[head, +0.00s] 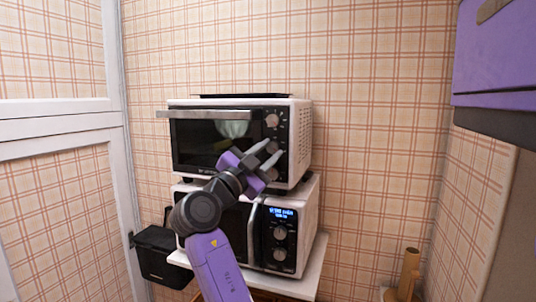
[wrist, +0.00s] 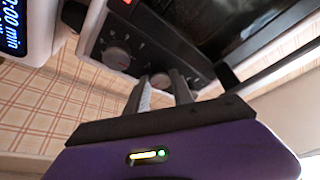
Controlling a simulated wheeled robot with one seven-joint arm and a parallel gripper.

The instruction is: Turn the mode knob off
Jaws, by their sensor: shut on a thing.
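A white toaster oven (head: 302,140) with a dark glass door stands on top of a white microwave. Its right-hand panel carries a column of round grey knobs. The top knob (head: 272,120) is clear of my gripper. My gripper (head: 270,152) reaches up from below, its two grey fingers at the middle knob, which they mostly hide in the head view. In the wrist view the fingers (wrist: 161,90) are closed around the sides of this middle knob (wrist: 160,80). The bottom knob (wrist: 117,57) is beside them, untouched. Labels are too small to read, so I cannot tell which knob is the mode knob.
The microwave (head: 312,205) below has a lit blue display (head: 283,212) and two knobs of its own. A dark tray (head: 240,96) lies on the oven. A black bin (head: 160,256) is at left. A purple cabinet (head: 500,50) hangs at upper right.

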